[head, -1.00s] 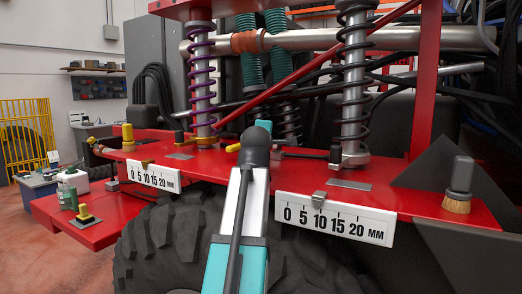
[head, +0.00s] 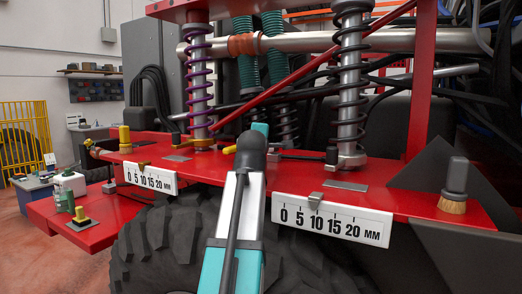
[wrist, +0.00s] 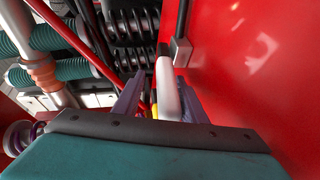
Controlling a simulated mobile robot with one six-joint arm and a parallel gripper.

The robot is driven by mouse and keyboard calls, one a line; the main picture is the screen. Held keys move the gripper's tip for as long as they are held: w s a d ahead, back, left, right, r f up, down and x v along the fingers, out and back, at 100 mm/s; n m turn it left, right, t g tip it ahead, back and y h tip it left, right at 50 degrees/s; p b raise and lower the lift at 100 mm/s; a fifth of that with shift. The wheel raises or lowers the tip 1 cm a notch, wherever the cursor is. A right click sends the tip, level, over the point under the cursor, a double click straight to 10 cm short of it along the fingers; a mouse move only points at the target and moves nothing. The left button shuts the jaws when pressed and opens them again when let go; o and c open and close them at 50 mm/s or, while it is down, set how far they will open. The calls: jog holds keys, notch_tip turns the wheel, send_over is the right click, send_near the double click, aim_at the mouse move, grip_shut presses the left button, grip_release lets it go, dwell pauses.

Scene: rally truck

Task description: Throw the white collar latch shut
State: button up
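In the wrist view a white rounded bar (wrist: 167,92), which looks like the latch's lever, lies between the two grey-violet fingers of my gripper (wrist: 160,104). The fingers stand apart, and I cannot tell whether either touches the bar. A bit of yellow shows beside the bar's lower part. In the head view my arm's dark joint hides most of the gripper; only a teal part (head: 261,128) shows behind it. The white latch cannot be made out there. A yellow handle (head: 230,150) lies left of the joint on the red deck (head: 290,178).
A purple-spring shock (head: 198,80) and a dark-spring shock (head: 351,90) rise from the deck. A red diagonal bar (head: 290,85) crosses between them. White scales (head: 331,219) hang on the front edge. A brush (head: 455,185) stands at right.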

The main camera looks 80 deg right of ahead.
jog(key=v, duration=1.2)
jog(key=shift+v, duration=0.9)
jog(key=shift+f, duration=0.1)
